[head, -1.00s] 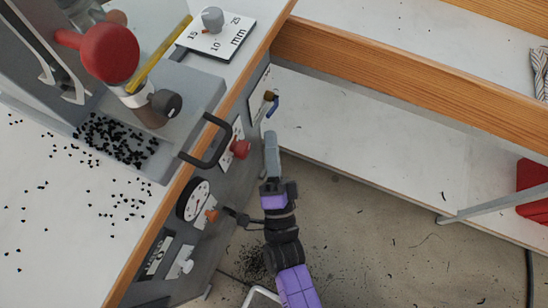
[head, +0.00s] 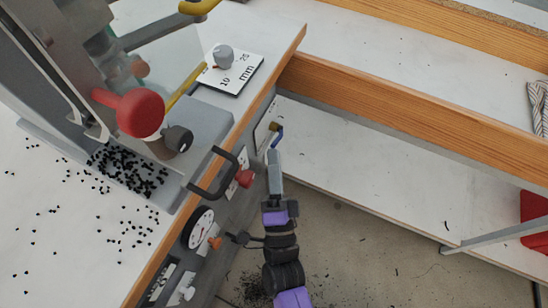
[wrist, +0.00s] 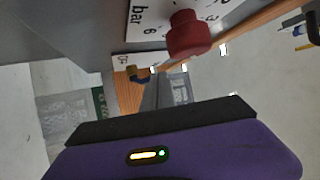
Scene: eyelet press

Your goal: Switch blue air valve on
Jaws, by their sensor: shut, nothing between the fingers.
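The blue air valve (head: 277,132) sits on the front panel of the bench, past the red knob. It has a brass body, and its blue lever points down toward my fingertips in the head view. In the wrist view, the valve's brass body (wrist: 133,71) shows beside a small label, with a bit of blue next to it. My gripper (head: 274,156) is shut and empty. Its fingertips are right by the lower end of the lever; I cannot tell whether they touch it. In the wrist view, my purple gripper housing fills the bottom.
A black handle (head: 213,174) juts from the bench edge, left of my gripper. A red knob (head: 244,177) and a round gauge (head: 198,228) are on the same panel. A wooden-edged bench (head: 380,105) stands to the right. Open floor (head: 360,240) lies below.

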